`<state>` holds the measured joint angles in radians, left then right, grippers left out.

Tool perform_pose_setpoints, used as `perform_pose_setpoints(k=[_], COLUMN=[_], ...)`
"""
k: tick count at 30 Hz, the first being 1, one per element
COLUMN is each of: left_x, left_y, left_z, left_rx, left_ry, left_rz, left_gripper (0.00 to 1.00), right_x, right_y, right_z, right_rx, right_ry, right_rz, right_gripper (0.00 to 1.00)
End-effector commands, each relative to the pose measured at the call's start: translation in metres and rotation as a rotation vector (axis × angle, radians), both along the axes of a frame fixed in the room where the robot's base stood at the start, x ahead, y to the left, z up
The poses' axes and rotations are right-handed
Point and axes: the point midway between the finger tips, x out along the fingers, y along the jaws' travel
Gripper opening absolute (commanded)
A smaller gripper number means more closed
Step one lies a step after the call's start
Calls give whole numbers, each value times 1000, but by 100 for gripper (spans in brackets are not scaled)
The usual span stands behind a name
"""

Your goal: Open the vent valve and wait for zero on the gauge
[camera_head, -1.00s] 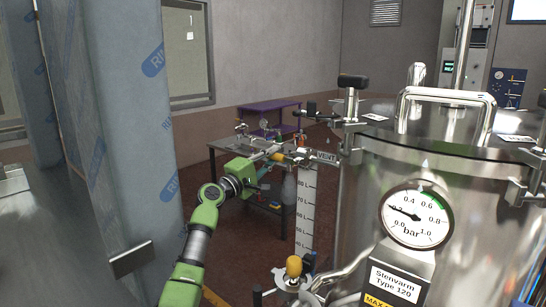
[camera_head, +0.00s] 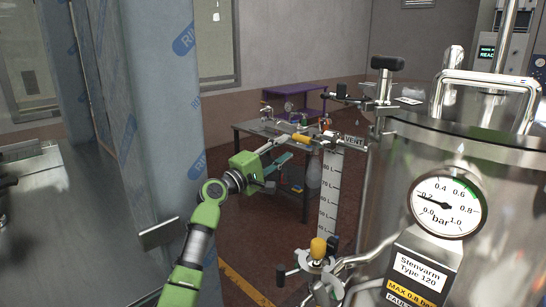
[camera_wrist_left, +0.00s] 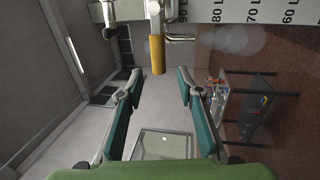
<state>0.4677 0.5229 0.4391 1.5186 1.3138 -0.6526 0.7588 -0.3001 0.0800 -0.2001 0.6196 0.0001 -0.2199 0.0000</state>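The vent valve's yellow handle (camera_head: 300,139) is on a pipe at the vessel's left side, beside the VENT label (camera_head: 354,142). In the left wrist view the yellow handle (camera_wrist_left: 157,55) points towards me, just beyond and between my fingertips. My left gripper (camera_head: 280,152) is open and empty, its tips close to the handle; I see no clear contact. The round pressure gauge (camera_head: 447,205) on the vessel (camera_head: 400,175) has its needle at about 0.2 bar. My right gripper is out of view.
A second yellow-topped valve (camera_head: 318,248) sits lower on the vessel's left side. A level scale (camera_head: 329,200) runs down below the VENT label. A work table (camera_head: 245,128) stands behind my gripper, and a film-wrapped column (camera_head: 165,110) stands left of my arm.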

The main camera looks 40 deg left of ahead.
Motion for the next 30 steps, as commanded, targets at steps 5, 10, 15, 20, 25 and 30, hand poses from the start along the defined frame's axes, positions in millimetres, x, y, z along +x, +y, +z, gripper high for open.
perform_pose_setpoints(k=[5,10,15,20,25,30], left_x=[-28,-42,-45,-45,-44,-44], left_y=[2,4,4,4,4,0], left_z=[-7,-9,-9,-9,-9,-13], left_rx=[1,-2,-2,-2,-2,9], left_ry=[2,1,-1,0,0,8], left_rz=[0,0,0,0,0,-4], left_gripper=[33,33,33,33,33,33], right_x=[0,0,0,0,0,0], right_y=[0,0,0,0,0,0], right_z=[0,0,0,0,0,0], right_rx=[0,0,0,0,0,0], right_ry=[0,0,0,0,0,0], right_rz=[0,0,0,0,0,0], right_gripper=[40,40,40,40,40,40])
